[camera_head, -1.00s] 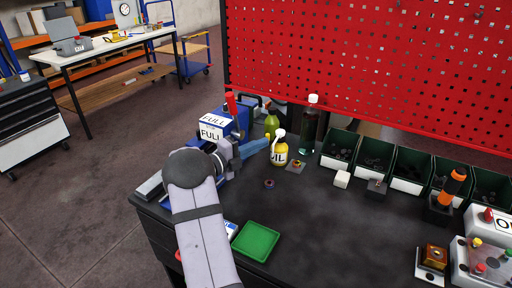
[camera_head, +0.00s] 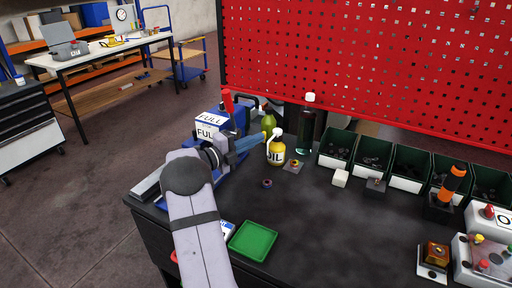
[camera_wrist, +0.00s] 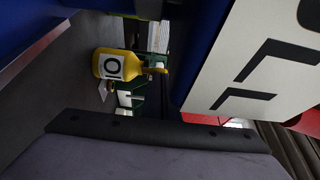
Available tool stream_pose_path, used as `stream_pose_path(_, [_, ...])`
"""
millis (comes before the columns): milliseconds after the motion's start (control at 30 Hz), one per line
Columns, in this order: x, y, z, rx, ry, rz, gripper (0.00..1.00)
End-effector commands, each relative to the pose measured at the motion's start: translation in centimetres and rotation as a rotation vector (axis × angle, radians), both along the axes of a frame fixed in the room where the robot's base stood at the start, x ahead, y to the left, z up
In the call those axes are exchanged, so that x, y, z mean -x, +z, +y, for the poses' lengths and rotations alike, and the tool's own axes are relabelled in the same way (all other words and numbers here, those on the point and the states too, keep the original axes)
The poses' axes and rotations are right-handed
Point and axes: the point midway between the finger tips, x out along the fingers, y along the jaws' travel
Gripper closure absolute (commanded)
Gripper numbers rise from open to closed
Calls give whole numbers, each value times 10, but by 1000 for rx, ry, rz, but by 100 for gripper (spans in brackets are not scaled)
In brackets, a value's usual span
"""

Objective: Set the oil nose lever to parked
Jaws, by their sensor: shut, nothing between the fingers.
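The yellow bottle (camera_head: 276,157) labelled OIL stands upright on the dark table, with a pale nozzle on top pointing left. It also shows sideways in the wrist view (camera_wrist: 101,66). A blue machine (camera_head: 241,118) stands left of it, with a red handle (camera_head: 227,101) standing up and white FULL signs (camera_head: 208,119). I cannot tell which part is the oil nose lever. My gripper (camera_head: 261,139) is shut and empty, in front of the blue machine, its tip close to the bottle's left side. Whether it touches anything is unclear. My arm hides the machine's lower part.
A green bottle (camera_head: 268,122) and a dark clear bottle (camera_head: 306,130) stand behind the yellow one. Green bins (camera_head: 336,161) line the back. A green tray (camera_head: 252,240) lies at the front. The table's middle is mostly clear.

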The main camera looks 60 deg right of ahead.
Motion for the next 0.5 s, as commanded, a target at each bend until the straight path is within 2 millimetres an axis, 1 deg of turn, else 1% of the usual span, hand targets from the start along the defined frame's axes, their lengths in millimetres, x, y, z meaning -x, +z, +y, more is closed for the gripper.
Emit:
stream_pose_path(100, [-3,1,-3,2,7,-2,100])
stream_pose_path(500, [-3,3,-3,4,10,-2,100])
